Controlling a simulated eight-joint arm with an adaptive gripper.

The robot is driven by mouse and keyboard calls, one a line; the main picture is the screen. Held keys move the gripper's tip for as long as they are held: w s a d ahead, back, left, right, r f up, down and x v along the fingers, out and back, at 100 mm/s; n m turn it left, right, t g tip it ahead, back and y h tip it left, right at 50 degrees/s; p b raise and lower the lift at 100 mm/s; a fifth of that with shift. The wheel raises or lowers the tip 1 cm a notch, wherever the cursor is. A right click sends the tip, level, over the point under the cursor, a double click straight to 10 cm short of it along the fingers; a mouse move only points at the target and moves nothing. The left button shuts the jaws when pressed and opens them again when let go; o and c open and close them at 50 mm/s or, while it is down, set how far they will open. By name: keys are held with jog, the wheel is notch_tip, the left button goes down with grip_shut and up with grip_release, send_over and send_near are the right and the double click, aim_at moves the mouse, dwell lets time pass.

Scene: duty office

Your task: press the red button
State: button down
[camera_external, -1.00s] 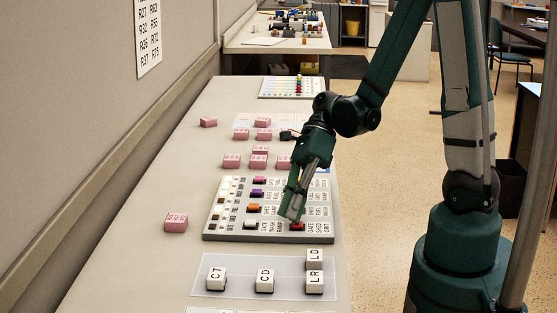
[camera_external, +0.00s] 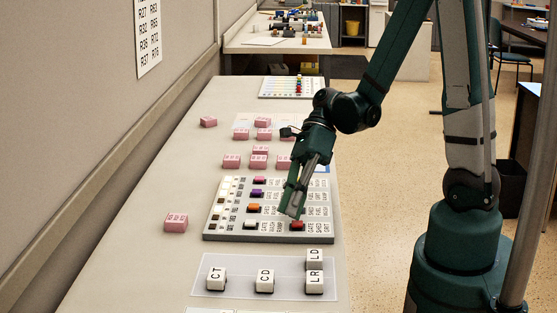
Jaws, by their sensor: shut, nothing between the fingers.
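The red button (camera_external: 297,226) is at the front right of the button panel (camera_external: 268,239), a grey board on the table with rows of coloured buttons and printed labels. My gripper (camera_external: 291,213) is shut and empty. Its tips point down just above and slightly left of the red button in the picture. Whether they touch it or hover over it is hard to tell. The gripper hides some buttons and labels on the right part of the panel.
White lettered cubes (camera_external: 265,281) stand on a clear sheet in front of the panel. Several pink blocks (camera_external: 231,161) stand behind it, and one pink block (camera_external: 176,222) is to its left. Another panel (camera_external: 290,87) lies farther back.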

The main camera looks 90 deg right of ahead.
aim_at(292, 222)
notch_tip(292, 222, up, 6)
jog(key=p, duration=0.4)
dwell(0.5)
dwell(0.6)
jog(key=a+r+n+t+h, duration=0.1)
jog(key=a+r+n+h, duration=0.3)
jog(key=n, duration=1.2)
jog(key=a+r+n+t+h, duration=0.2)
jog(key=a+r+n+h, duration=0.2)
jog(key=a+r+n, duration=0.4)
notch_tip(292, 222, up, 3)
jog(key=n, duration=0.7)
jog(key=shift+n, duration=0.4)
